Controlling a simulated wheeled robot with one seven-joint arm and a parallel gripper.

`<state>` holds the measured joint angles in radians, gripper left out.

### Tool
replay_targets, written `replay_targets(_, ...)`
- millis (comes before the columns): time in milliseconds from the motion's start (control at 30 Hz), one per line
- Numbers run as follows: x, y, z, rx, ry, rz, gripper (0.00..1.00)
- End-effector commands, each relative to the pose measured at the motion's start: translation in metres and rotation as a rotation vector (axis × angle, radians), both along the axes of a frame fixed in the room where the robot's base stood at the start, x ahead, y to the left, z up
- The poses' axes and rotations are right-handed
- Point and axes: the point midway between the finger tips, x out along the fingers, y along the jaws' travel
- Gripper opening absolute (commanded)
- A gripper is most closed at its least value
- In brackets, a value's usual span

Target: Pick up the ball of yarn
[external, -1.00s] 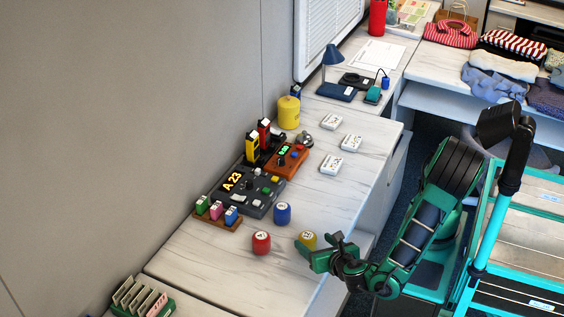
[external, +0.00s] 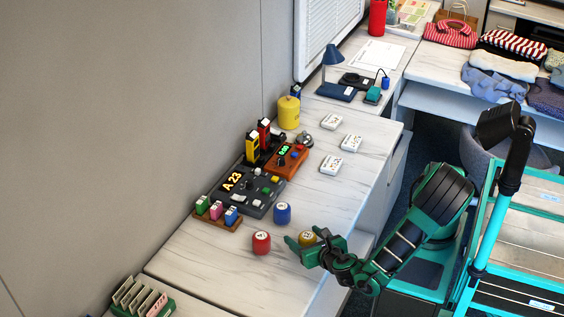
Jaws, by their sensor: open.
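No ball of yarn can be made out for certain. Three small rounded pieces with pale tops stand on the front of the white marbled counter: a red one (external: 261,243), a blue one (external: 282,213) and a yellow one (external: 307,238). My gripper (external: 304,243) is open at the counter's front edge. Its fingers show on either side of the yellow piece, which is partly hidden behind them. I cannot tell whether they touch it or how high they are. The red piece is just left of my gripper, the blue one behind it.
A dark console (external: 247,191), an orange device (external: 286,161) and a rack of small coloured blocks (external: 218,213) line the wall side. White cards (external: 351,143) lie behind. Folded clothes (external: 500,65) are far right. A slotted green holder (external: 142,300) is at front left.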

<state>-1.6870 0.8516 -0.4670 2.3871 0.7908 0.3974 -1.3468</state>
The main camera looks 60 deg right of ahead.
Motion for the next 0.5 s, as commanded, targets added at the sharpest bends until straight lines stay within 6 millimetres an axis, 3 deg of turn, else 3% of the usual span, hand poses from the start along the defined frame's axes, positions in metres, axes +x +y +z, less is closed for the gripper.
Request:
replay_targets(200,0.015,-0.012,-0.008,-0.002,0.0,-0.001,0.65)
replay_targets(433,0.016,-0.012,-0.008,0.001,0.001,0.001,0.65)
replay_targets(500,0.015,-0.012,-0.008,0.001,0.001,0.001,0.51)
